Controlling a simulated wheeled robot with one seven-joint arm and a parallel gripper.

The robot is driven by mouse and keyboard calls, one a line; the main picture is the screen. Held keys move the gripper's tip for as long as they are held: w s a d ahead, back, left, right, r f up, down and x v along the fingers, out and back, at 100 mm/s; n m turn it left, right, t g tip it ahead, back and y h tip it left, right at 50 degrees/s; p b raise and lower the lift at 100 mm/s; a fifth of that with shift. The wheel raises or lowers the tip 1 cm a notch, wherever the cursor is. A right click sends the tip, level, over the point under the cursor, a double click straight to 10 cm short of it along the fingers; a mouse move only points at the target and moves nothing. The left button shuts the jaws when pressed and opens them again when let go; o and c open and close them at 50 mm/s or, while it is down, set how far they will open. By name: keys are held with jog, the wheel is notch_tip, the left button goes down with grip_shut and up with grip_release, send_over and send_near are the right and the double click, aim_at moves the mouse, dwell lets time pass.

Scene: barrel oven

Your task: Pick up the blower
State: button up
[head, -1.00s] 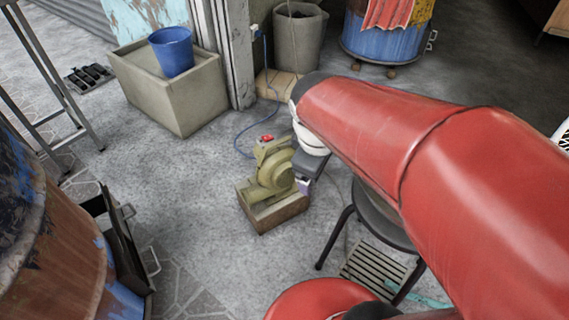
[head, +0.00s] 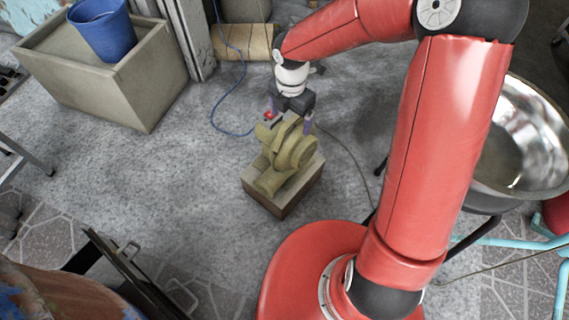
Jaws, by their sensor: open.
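The blower (head: 285,157) is an olive-yellow snail-shaped machine with a red switch at its top. It stands upright on a wooden-sided block (head: 283,190) on the concrete floor, in the middle of the head view. My gripper (head: 290,120) is open, pointing down, directly at the top of the blower. Its purple-tipped fingers show to the left and right of the blower's upper part. I cannot tell whether they touch it. The far side of the blower is hidden.
A blue bucket (head: 102,28) sits on a concrete box (head: 147,108) at the upper left. A large metal bowl (head: 535,135) stands at the right. A blue cable (head: 214,100) runs on the floor behind the blower. A dark metal frame (head: 125,270) stands at the lower left.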

aim_at(289, 122)
notch_tip(289, 122, down, 5)
jog(key=shift+w+a+b, duration=0.1)
jog(key=shift+b, duration=0.7)
jog(key=c, duration=1.4)
jog(key=shift+w+a+r, duration=0.1)
jog(key=shift+w+r, duration=0.1)
jog(key=shift+r, duration=0.1)
jog(key=shift+c, duration=0.3)
jog(key=shift+r, duration=0.1)
